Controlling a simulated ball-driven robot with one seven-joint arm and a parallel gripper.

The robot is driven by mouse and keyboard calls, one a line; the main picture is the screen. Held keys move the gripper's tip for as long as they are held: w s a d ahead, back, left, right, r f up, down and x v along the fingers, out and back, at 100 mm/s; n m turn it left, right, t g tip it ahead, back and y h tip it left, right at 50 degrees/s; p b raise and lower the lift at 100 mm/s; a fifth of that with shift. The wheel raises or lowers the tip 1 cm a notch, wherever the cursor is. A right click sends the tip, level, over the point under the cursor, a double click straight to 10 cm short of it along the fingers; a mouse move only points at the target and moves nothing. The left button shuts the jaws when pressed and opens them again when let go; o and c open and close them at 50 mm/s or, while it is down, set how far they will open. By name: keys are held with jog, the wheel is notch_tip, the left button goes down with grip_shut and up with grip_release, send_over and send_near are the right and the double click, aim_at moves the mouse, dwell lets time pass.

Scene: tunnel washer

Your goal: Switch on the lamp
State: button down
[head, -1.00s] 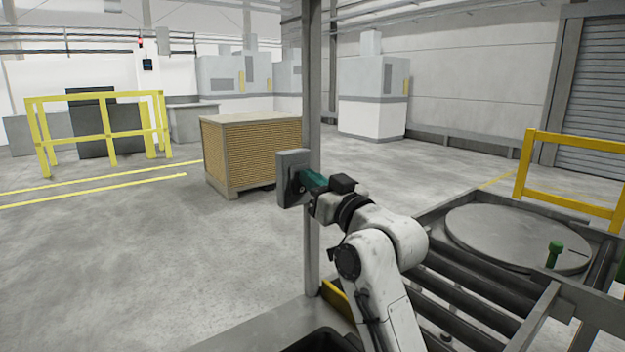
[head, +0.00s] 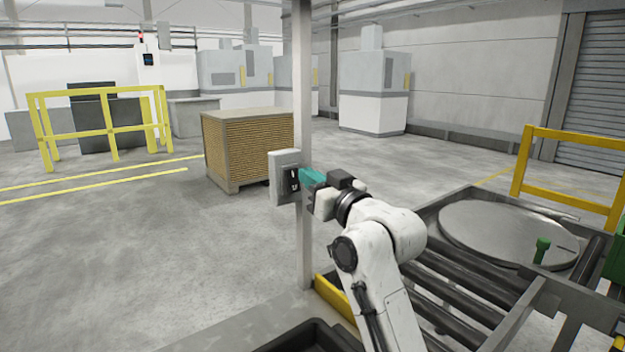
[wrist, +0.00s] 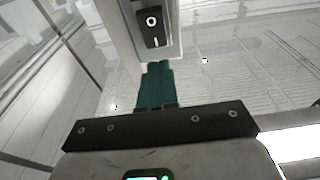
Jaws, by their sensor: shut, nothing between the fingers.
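A grey switch box (head: 284,160) is fixed to an upright metal post. Its black rocker switch (head: 292,182) faces my gripper. In the wrist view the rocker (wrist: 151,27) shows a white O above a white I; I cannot tell which end is pressed in. My gripper (head: 306,178) has its teal fingers shut together with nothing between them. The fingertips (wrist: 157,66) are just to the right of the rocker in the head view and appear slightly apart from it. The lamp itself is not visible, but the post and box are brightly lit.
The metal post (head: 303,80) stands beside my arm. A roller conveyor (head: 470,290) with a round plate (head: 505,232) lies at the right. A yellow rail (head: 570,140) stands behind it. A large crate (head: 245,150) stands on open floor beyond.

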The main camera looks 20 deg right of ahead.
jog(key=s+d+r+b, duration=0.2)
jog(key=s+d, duration=0.1)
jog(key=s, duration=0.6)
jog(key=shift+s, duration=0.4)
jog(key=shift+d, duration=0.1)
